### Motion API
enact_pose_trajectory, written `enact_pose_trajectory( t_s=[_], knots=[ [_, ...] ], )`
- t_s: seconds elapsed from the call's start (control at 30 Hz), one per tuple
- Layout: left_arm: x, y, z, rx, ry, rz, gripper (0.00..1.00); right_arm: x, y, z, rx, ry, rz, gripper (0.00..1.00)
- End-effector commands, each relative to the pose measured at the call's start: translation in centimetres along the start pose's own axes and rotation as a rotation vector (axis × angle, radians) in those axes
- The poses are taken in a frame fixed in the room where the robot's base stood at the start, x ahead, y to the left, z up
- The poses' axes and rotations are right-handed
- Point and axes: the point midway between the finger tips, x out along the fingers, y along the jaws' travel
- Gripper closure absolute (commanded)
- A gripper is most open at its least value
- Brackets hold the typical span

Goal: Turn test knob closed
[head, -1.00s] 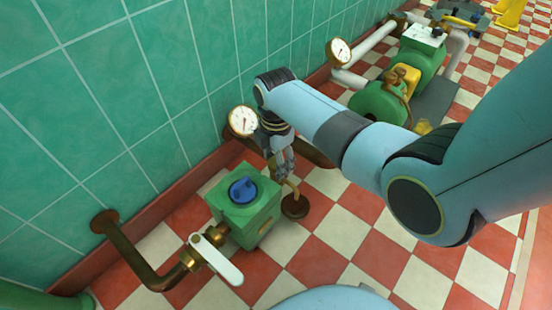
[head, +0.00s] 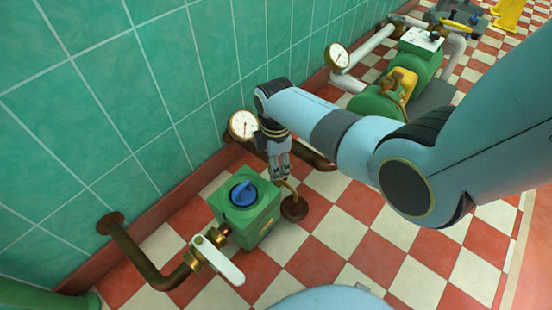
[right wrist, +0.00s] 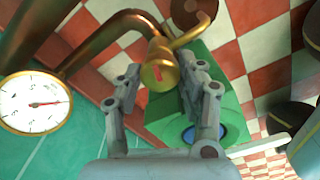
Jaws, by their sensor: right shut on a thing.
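A small brass knob with a red mark (right wrist: 158,76) sits between the fingers of my right gripper (right wrist: 163,72) in the right wrist view. The fingers are shut on it from both sides. In the head view my right gripper (head: 279,178) points down just behind the green box (head: 246,210), and its fingers hide most of the knob. A bent brass spout (head: 292,190) shows beside the fingertips. My left gripper is in neither view.
A blue knob (head: 243,193) tops the green box, with a white lever (head: 218,260) in front. A white-faced gauge (head: 242,125) stands close to my right gripper by the tiled wall. A green pump (head: 378,103) stands farther back.

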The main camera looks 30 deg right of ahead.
Motion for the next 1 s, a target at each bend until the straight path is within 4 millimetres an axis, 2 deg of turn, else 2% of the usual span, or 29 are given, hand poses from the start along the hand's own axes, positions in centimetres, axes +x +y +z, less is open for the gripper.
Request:
enact_pose_trajectory(
  t_s=[0.03,0.17,0.6,1.0],
  knots=[
    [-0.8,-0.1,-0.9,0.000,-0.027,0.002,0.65,-0.5,0.1,0.0,0.043,0.000,0.001,0.93],
    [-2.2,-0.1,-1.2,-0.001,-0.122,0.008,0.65,-0.5,0.1,0.0,0.167,0.000,0.001,0.93],
    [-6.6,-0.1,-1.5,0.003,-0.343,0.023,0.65,-0.2,0.1,0.0,0.586,0.000,0.000,0.93],
    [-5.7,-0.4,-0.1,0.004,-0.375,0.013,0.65,-0.1,0.1,0.0,0.958,0.000,0.000,0.93]
  ],
)
